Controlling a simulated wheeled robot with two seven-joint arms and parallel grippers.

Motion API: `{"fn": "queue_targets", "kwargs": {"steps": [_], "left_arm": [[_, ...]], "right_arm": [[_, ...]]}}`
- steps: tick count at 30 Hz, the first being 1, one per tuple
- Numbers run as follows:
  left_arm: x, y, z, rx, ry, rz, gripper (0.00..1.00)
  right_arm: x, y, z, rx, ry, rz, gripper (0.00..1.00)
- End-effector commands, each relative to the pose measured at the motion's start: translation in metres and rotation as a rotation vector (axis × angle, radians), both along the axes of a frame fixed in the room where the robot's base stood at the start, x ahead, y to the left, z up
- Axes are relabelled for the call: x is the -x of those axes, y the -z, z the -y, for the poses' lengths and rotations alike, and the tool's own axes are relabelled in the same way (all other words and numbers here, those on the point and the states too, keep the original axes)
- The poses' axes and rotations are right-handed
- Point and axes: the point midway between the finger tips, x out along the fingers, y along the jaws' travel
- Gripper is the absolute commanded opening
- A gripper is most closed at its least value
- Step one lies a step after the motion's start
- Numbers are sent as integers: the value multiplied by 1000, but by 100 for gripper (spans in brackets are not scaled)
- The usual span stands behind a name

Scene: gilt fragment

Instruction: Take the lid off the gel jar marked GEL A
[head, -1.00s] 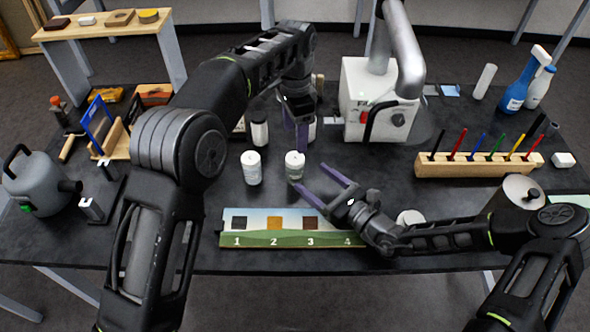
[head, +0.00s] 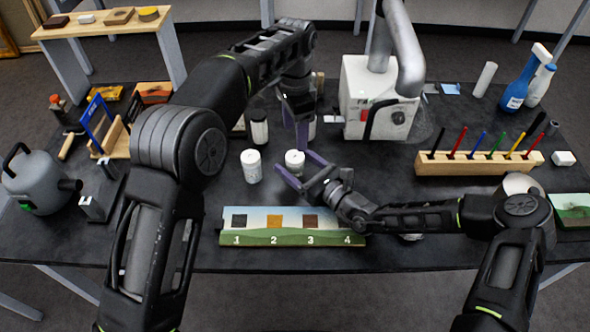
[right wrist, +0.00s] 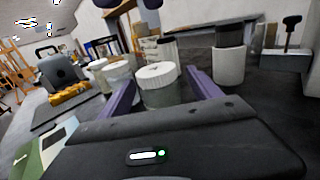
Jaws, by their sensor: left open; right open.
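Two white jars with white lids stand side by side near the table's middle, a left one (head: 251,167) and a right one (head: 295,158). Their labels are too small to read, so I cannot tell which is GEL A. My right gripper (head: 291,163) is open, low at the right jar, one finger on each side. In the right wrist view that jar (right wrist: 158,82) stands upright with its ribbed lid on, between the purple fingers; contact is unclear. The left jar (right wrist: 118,76) shows beyond the left finger. My left gripper (head: 302,132) is open, pointing down just behind the right jar.
Dark-lidded jars (head: 259,130) stand behind. A numbered sample board (head: 292,226) lies in front. A white machine with a metal duct (head: 378,100) is at the back, a wooden pen rack (head: 478,164) at right, and a grey kettle (head: 38,184) at far left.

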Motion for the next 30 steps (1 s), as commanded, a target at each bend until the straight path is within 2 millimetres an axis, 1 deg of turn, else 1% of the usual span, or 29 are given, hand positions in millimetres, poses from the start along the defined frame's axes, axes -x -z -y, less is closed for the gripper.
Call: {"fn": "queue_targets", "kwargs": {"steps": [2,27,29,30], "left_arm": [[0,0,0,0,0,0,65],[0,0,0,0,0,0,65],[0,0,0,0,0,0,65],[0,0,0,0,0,0,65]], "right_arm": [[0,0,0,0,0,0,73],[0,0,1,1,0,-1,5],[0,0,1,1,0,-1,0],[0,0,1,1,0,-1,0]]}}
